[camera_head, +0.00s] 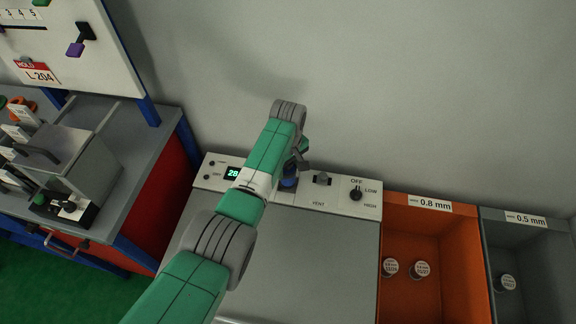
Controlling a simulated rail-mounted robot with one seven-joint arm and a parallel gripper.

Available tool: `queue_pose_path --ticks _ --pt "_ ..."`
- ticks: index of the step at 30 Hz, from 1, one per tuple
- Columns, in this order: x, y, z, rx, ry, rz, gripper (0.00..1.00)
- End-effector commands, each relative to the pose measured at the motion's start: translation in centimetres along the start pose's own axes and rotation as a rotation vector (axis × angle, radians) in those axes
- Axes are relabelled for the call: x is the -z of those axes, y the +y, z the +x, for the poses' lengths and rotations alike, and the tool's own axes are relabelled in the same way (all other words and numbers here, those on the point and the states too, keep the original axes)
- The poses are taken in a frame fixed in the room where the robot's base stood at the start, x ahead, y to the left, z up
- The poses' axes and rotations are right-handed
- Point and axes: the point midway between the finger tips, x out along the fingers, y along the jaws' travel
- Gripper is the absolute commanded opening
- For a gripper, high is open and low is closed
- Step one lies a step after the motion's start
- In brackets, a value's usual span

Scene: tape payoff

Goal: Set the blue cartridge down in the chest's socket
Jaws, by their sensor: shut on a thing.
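The chest (300,262) is a grey-topped box with a pale control strip along its back edge. The blue cartridge (289,181) shows as a small dark blue piece at that strip, partly behind my green arm. My gripper (298,166) is shut on it from above, and the fingers are mostly hidden by the wrist. The socket is hidden or too small to make out. I cannot tell whether the cartridge sits in it or hangs above the strip.
The strip carries a green-digit display (233,173), a vent switch (322,179) and an OFF/LOW/HIGH knob (356,193). An orange bin (449,250) and a grey bin (528,250) stand to the right, holding small spools. A workbench (150,160) with a grey machine is at left.

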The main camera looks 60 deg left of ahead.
Motion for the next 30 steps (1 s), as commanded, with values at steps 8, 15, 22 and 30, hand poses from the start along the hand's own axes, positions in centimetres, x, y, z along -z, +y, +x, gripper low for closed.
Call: queue_pose_path --ticks 8,15,22,30 --pt "0.0 0.0 0.1 0.000 0.001 0.000 0.20" --pt "0.0 0.0 0.4 0.000 0.001 0.000 0.20" --pt "0.0 0.0 1.2 0.000 0.001 0.000 0.20" --pt "0.0 0.0 2.2 -0.001 0.001 0.000 0.20"
